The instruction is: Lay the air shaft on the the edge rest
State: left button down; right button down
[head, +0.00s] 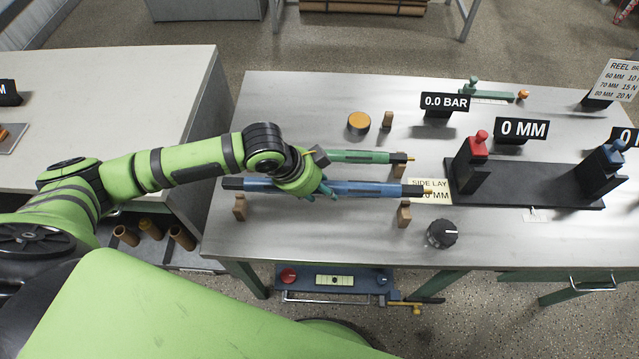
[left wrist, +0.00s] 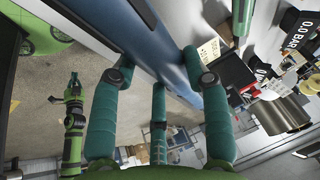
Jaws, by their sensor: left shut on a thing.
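The blue shaft also fills the upper middle of the left wrist view (left wrist: 178,65), between my green fingers (left wrist: 160,90). Wooden rests stand at its left end (head: 240,208) and near its right end (head: 404,215). Whether the shaft touches them I cannot tell. A green shaft (head: 362,157) lies behind, partly hidden by my arm. What looks like my right arm shows small in the left wrist view (left wrist: 72,122).
To the right are a black base (head: 530,190) with red and blue clamps, a side lay card (head: 432,184) and a black knob (head: 441,234). An orange-topped disc (head: 358,123) and a wooden peg (head: 387,120) stand behind. The table's (head: 300,245) front edge is near.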

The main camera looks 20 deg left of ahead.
pick_arm(q)
jog(key=shift+f+b, duration=1.3)
jog(key=shift+f, duration=1.4)
jog(key=shift+p, duration=0.45)
jog(key=shift+d+p, duration=0.1)
jog(key=shift+p, duration=0.7)
jog(key=shift+f+b, duration=0.65)
jog(key=shift+f, duration=0.9)
jog(key=c, duration=0.5)
grip_release()
jog(key=shift+c, duration=0.2)
jog(key=shift+s+f, duration=0.15)
jog(key=shift+a+r, duration=0.25)
jog(key=shift+r, duration=0.15)
jog(key=v, duration=1.1)
jog(key=shift+r, duration=0.2)
